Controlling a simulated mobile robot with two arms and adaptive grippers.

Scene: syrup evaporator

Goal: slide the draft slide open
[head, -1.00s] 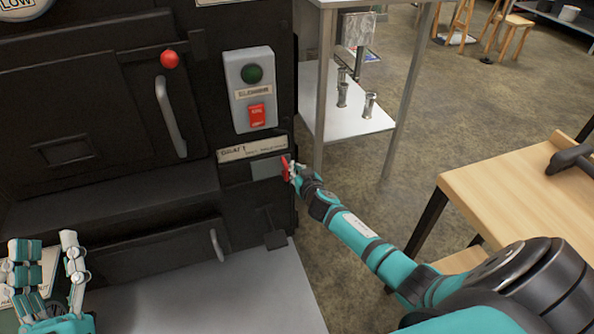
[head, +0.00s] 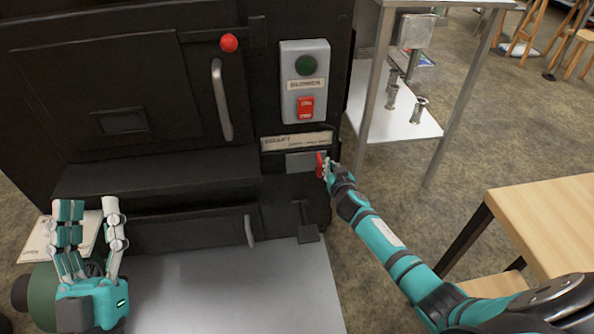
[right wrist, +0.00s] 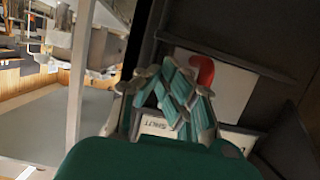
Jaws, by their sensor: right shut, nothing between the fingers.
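The draft slide is a grey metal plate (head: 302,162) below the DRAFT label on the black front, with a red handle (head: 321,165) at its right end. My right gripper (head: 327,170) is right at the red handle, on its right side. In the right wrist view its fingers (right wrist: 182,100) are closed together, with the red handle (right wrist: 206,70) just beyond them. I cannot tell whether they touch it. My left gripper (head: 92,208) is at the lower left, fingers spread and empty, away from the slide.
The blower box (head: 305,80) with its green and red buttons is above the slide. A metal-legged side table (head: 400,125) stands to the right behind my right arm. A wooden table (head: 545,215) is at the right. A grey plate (head: 230,290) lies below.

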